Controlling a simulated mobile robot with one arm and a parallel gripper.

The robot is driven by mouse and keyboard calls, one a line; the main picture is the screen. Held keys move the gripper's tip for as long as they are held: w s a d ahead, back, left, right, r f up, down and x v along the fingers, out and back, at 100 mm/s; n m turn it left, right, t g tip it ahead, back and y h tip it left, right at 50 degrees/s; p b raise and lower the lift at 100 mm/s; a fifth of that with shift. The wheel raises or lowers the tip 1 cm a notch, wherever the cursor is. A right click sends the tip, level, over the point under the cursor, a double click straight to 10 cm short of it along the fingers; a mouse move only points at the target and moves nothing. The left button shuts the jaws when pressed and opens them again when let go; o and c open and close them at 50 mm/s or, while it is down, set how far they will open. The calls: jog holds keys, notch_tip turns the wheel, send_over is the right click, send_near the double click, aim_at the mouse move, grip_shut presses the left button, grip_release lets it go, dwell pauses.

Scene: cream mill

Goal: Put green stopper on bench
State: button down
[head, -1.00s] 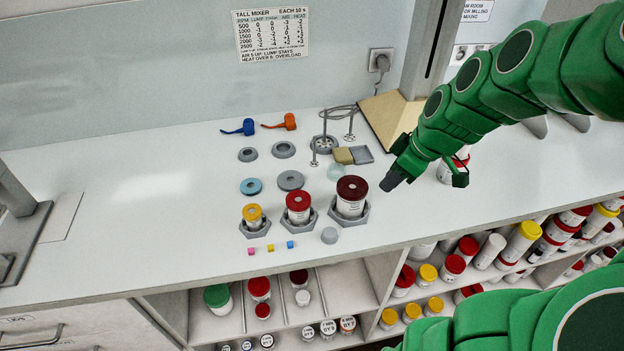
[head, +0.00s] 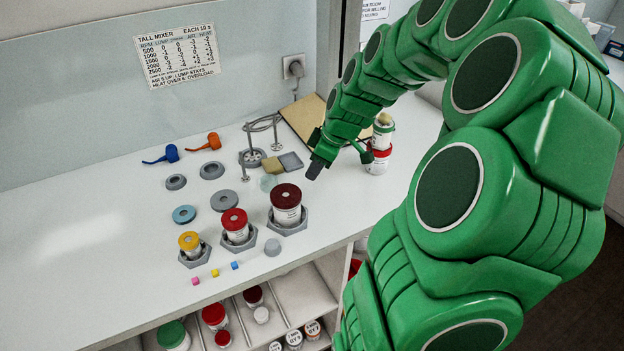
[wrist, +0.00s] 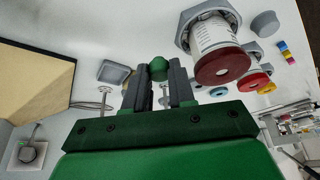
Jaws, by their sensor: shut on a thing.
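A green stopper (wrist: 158,68) is held between the two dark fingertips of my gripper (wrist: 158,80) in the wrist view. In the head view my gripper (head: 316,168) is above the bench (head: 90,230), pointing down and left, behind the maroon-lidded jar. The stopper cannot be made out in the head view. The white bench top is bare on its left part.
A maroon-lidded jar (head: 286,205), a red-lidded jar (head: 235,225) and a yellow-lidded jar (head: 190,244) stand in grey hex holders. Stacked containers (head: 380,148) stand right of my gripper. Grey and blue rings, small cubes and blue and orange tools lie around.

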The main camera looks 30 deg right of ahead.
send_over(307, 188)
jog(key=s+d, duration=0.1)
jog(key=shift+s+f, duration=0.1)
jog(key=shift+f, duration=4.1)
jog(key=shift+f, duration=0.1)
jog(key=c, duration=0.9)
grip_release()
jog(key=shift+c, duration=0.2)
